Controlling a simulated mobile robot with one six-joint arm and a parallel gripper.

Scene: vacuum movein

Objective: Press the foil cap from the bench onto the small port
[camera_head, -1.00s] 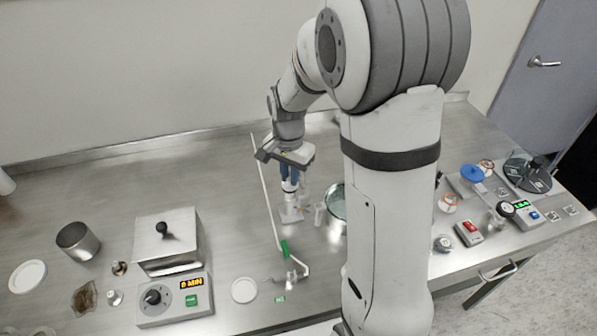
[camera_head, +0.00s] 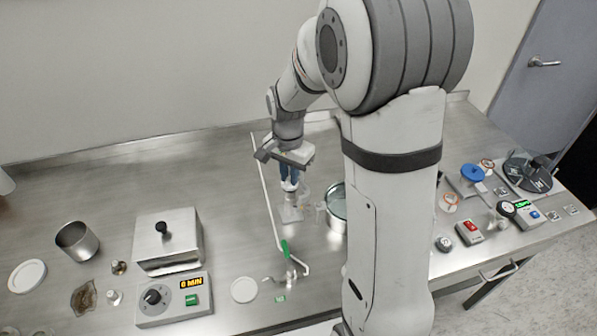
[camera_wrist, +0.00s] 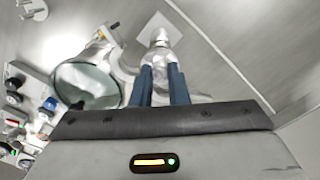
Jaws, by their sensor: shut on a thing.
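My gripper (camera_head: 289,182) points down over the back middle of the bench, its blue fingers close together. In the wrist view the fingertips (camera_wrist: 163,72) are shut on a small pale, shiny thing, which I take to be the foil cap (camera_wrist: 160,58); the fingers partly hide it. It also shows as a whitish patch under the fingers in the head view (camera_head: 289,187). Clear glassware on a pale square base (camera_head: 291,214) stands just below. I cannot make out the small port, or whether the cap touches it.
A round glass-topped vessel (camera_wrist: 88,84) stands close beside the gripper. A thin white rod (camera_head: 264,190) slants past on the left, ending near a green piece (camera_head: 286,248). A metal box (camera_head: 167,238) and a timer unit (camera_head: 173,300) stand front left. The bench's back left is clear.

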